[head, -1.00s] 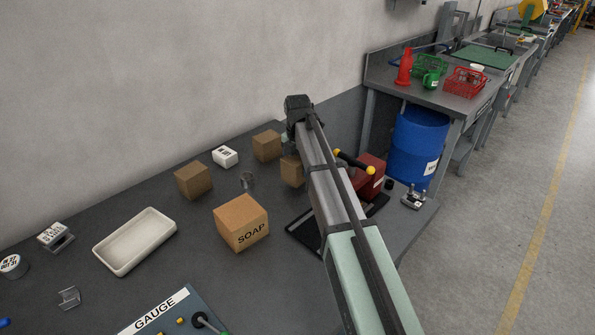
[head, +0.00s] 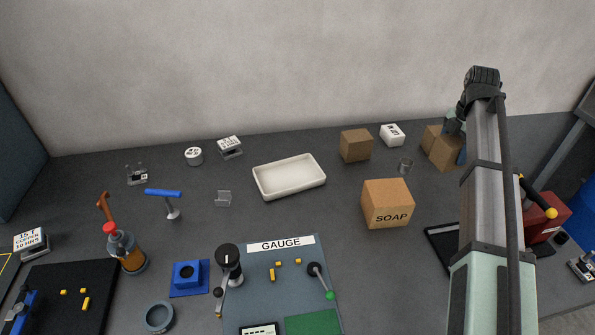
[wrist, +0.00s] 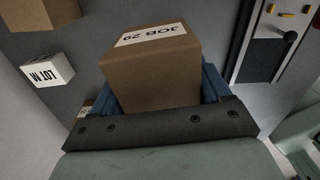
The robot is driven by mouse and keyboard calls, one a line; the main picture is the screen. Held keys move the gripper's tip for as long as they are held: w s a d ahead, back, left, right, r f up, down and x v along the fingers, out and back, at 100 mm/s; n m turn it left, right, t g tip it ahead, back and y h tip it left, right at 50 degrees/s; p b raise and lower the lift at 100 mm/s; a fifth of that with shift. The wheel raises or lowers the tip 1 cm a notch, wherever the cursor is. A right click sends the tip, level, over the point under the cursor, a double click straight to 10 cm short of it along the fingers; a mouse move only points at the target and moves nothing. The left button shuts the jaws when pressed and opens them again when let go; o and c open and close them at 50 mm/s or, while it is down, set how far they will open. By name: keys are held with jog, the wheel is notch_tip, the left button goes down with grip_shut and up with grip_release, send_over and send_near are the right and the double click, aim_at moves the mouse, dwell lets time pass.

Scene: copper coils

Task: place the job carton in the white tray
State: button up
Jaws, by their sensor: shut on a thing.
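The job carton (wrist: 152,65) is a brown box with a white "JOB 29" label, seen close in the wrist view. My gripper (wrist: 160,92) is shut on it, with a blue finger on each side. In the head view the carton (head: 443,154) shows at the right, partly hidden by my arm, with one blue finger (head: 461,156) at its side. I cannot tell whether it is clear of the table. The white tray (head: 290,178) is shallow, rectangular and empty. It lies near the middle of the head view, well left of my gripper.
A SOAP carton (head: 388,204), a plain brown carton (head: 356,145), a white labelled box (head: 392,135) and a small clear cup (head: 405,165) stand between tray and gripper. Another brown carton (head: 429,137) is beside the held one. The GAUGE panel (head: 280,285) lies in front of the tray.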

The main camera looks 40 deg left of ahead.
jog(key=s+a+n, duration=0.2)
jog(key=s+a, duration=0.2)
jog(key=a, duration=0.6)
jog(key=s+a+n, duration=0.1)
jog(key=s+a, duration=0.4)
jog(key=a, duration=0.5)
jog(key=n, duration=0.5)
send_near(289, 178)
jog(key=shift+s+f, duration=0.1)
jog(key=shift+f, duration=1.9)
jog(key=shift+f, duration=0.1)
jog(key=o, duration=1.1)
jog(key=shift+o, duration=0.2)
notch_tip(289, 178, up, 12)
